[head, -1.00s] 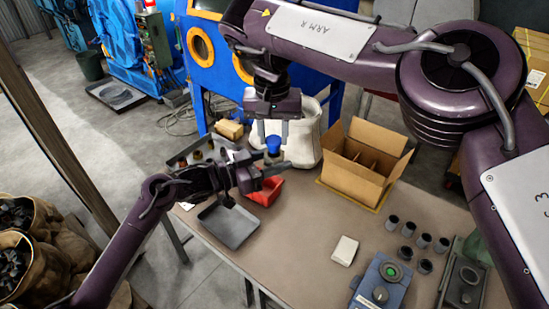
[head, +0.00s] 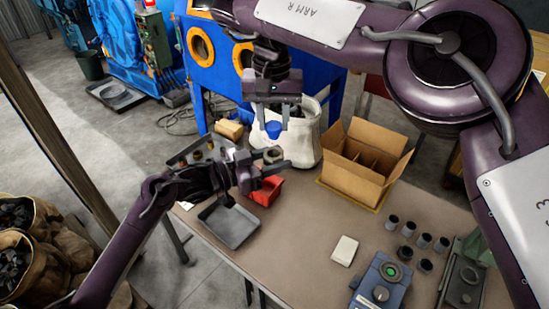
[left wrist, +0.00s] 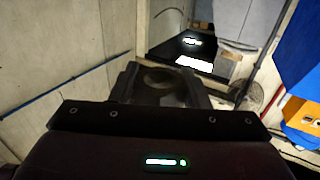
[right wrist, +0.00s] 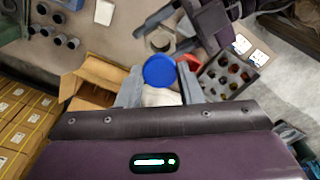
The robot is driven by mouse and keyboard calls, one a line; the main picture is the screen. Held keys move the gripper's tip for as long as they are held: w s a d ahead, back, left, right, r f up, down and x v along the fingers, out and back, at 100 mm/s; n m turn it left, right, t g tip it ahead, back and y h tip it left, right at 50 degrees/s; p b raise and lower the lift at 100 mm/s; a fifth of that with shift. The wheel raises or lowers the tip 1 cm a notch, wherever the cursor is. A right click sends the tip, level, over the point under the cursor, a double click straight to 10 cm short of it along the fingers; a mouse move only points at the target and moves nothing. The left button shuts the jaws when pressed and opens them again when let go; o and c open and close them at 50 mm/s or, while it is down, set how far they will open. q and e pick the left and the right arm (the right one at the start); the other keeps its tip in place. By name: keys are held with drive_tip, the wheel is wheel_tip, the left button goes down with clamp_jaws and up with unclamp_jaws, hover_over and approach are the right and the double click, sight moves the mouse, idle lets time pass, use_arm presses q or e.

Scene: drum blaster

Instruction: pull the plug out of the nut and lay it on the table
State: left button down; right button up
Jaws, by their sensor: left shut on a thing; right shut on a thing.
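The blue plug (head: 273,130) is between the fingers of my right gripper (head: 272,122), which is shut on it. It shows as a round blue disc in the right wrist view (right wrist: 159,71). My left gripper (head: 270,160) is shut on the grey nut (head: 273,154), just below the plug in the head view. The nut's round opening shows in the left wrist view (left wrist: 162,80), and the nut is also in the right wrist view (right wrist: 161,41). In the head view the plug is above the nut with a small gap between them.
A grey tray (head: 229,226) and a red bin (head: 265,190) lie on the table (head: 310,235) near my left gripper. An open cardboard box (head: 352,187) stands to the right. Several dark cups and a white block (head: 345,250) are front right. Table between tray and block is clear.

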drive_tip(key=shift+r, duration=1.2)
